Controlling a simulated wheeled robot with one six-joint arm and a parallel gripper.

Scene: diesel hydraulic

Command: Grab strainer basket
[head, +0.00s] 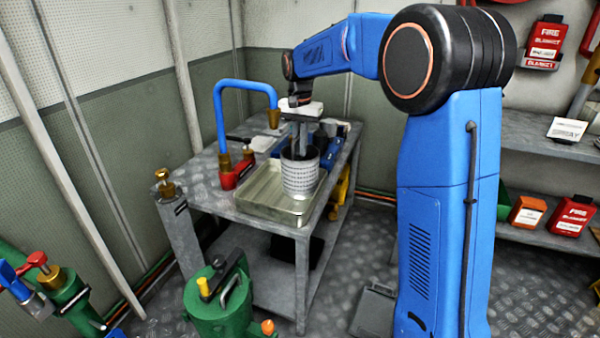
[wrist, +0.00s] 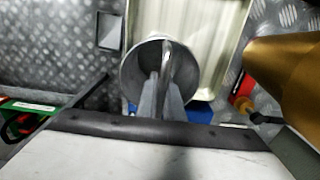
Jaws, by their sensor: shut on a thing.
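The strainer basket (head: 300,177) is a grey perforated cylinder with an open top. It stands upright over the metal tray (head: 258,208), at the tray's right side; I cannot tell whether it touches the tray floor. My gripper (head: 300,147) points down into the top of the basket. In the wrist view my gripper (wrist: 166,88) is shut on the curved bail handle that crosses the mouth of the strainer basket (wrist: 132,75).
The tray lies on a metal workbench (head: 215,197). A blue bent pipe with a red base (head: 232,172) stands left of the tray, and a brass fitting (wrist: 285,75) is close by in the wrist view. A green housing (head: 225,305) stands on the floor in front. Shelves are at right.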

